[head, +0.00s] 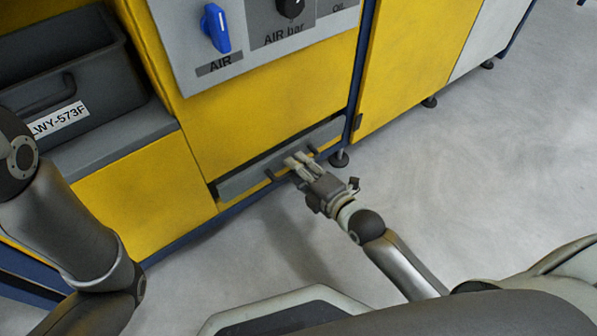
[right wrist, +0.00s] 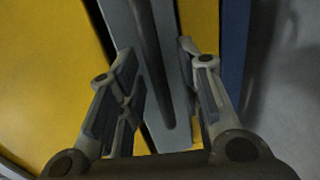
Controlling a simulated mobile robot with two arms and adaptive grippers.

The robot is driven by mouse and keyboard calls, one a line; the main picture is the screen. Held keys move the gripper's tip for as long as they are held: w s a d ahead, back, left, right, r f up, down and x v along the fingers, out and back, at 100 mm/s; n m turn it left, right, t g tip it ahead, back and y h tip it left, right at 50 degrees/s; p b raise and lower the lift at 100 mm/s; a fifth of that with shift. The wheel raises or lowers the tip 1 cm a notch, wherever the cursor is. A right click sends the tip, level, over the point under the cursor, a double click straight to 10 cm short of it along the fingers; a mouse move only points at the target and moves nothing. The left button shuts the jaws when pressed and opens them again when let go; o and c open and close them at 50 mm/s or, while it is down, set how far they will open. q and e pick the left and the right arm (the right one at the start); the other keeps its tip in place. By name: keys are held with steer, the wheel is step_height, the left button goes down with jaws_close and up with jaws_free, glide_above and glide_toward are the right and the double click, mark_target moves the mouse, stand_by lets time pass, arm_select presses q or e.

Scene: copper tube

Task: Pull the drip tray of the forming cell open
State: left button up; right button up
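The drip tray (head: 235,184) shows as a long grey front low in the yellow forming cell (head: 150,200). It looks closed, about flush with the cell. A dark bar handle (head: 270,174) runs along the front. My right gripper (head: 295,159) is at the handle, its fingers pointing at the tray. In the right wrist view the gripper (right wrist: 157,60) is open, with the dark handle (right wrist: 152,60) and grey tray front (right wrist: 170,138) between its fingers. Neither finger clearly touches the handle. My left arm shows at the left, but its gripper is out of view.
Above the tray is a grey panel (head: 250,62) with a blue AIR valve (head: 216,27) and a black knob (head: 290,6). A dark bin (head: 60,75) sits on a ledge at the left. A cell foot (head: 339,159) stands close right of the tray. Grey floor in front is open.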

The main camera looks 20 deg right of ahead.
steer(key=shift+w, duration=0.25)
jaws_close()
steer(key=shift+s, duration=0.1)
